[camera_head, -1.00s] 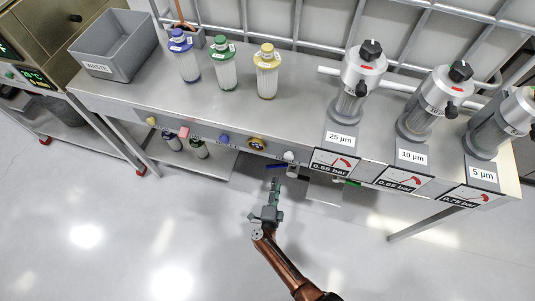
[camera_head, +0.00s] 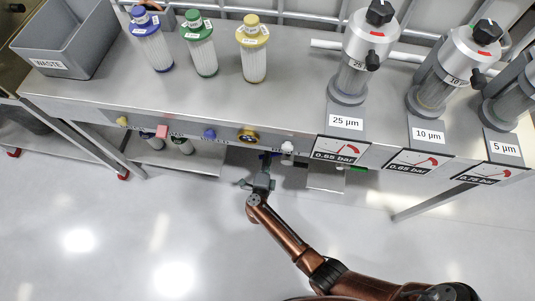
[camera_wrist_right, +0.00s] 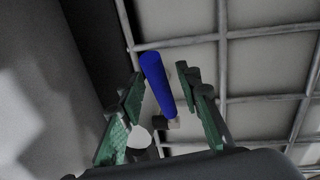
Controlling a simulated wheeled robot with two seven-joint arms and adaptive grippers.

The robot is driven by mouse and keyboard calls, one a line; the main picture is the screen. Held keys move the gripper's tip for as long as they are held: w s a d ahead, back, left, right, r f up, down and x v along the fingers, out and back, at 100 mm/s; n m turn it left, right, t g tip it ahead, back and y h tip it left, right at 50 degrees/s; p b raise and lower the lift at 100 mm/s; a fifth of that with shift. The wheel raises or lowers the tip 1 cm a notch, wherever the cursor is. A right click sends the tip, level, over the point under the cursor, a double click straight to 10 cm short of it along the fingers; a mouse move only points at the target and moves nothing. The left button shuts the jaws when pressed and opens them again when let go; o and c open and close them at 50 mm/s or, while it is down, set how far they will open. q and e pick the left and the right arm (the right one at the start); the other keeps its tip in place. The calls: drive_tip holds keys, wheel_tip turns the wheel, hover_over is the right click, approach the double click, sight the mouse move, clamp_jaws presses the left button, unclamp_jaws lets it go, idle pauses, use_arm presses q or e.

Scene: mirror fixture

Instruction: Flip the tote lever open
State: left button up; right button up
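The blue lever (camera_wrist_right: 156,78) is a long straight handle, seen in the right wrist view between my gripper's fingers, with a pale fitting at its lower end. In the head view only a small blue bit of it shows under the front edge of the bench. My right gripper (camera_wrist_right: 160,88) is open, with its green-padded fingers on either side of the lever and gaps visible. In the head view my right gripper (camera_head: 263,172) reaches up from below, just under the bench edge. My left gripper is not in view.
Gauge cards (camera_head: 340,149) and a green handle (camera_head: 356,168) lie to the right. A grey waste bin (camera_head: 75,45) stands at left. The floor in front is clear.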

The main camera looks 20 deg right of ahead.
drive_tip(key=shift+c, duration=0.5)
clamp_jaws()
